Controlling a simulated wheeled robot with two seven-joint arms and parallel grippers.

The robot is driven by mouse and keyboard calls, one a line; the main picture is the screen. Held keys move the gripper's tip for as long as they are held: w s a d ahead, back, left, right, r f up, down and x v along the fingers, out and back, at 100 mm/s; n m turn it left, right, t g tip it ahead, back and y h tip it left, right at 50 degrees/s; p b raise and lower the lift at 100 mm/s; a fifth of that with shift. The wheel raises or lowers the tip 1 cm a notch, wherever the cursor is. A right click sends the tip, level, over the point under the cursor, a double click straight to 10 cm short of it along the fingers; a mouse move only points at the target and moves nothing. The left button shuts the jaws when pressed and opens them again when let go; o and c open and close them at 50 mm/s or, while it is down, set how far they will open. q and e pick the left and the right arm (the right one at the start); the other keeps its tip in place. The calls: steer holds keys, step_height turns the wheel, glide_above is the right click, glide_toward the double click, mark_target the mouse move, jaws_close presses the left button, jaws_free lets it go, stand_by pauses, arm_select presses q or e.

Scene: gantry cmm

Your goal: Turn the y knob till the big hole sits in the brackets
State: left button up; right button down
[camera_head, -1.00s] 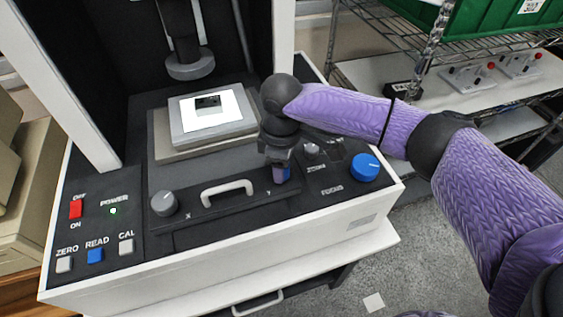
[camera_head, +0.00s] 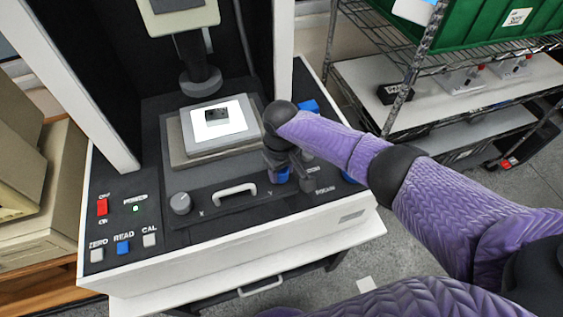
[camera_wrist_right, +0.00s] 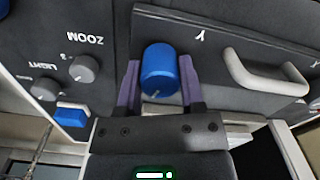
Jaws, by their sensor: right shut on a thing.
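The y knob is a blue cylinder (camera_wrist_right: 160,66) with a pale pointer mark, on the dark front panel beside the letter Y in the wrist view. My right gripper (camera_wrist_right: 160,82) has its purple fingers on either side of the knob, shut on it. In the head view the gripper (camera_head: 281,164) covers much of the knob (camera_head: 279,177). A small dark part (camera_head: 216,115) lies on the lit white stage (camera_head: 234,127). Its holes are too small to tell apart. A beige monitor (camera_head: 180,22) is cut off at the top, and no brackets show. My left gripper is out of view.
The grey x knob (camera_head: 180,203) and a white handle (camera_head: 235,190) are left of the y knob. Grey zoom (camera_wrist_right: 84,69) and light (camera_wrist_right: 44,88) knobs sit close to the gripper. A wire shelf (camera_head: 400,85) with a green bin stands at the right.

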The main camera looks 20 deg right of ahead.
steer(key=shift+r+m+p, duration=0.1)
steer(key=shift+m+p, duration=0.2)
steer(key=shift+m, duration=0.2)
steer(key=shift+c, duration=1.1)
jaws_free()
step_height(320, 180, up, 10)
steer(key=p, duration=0.3)
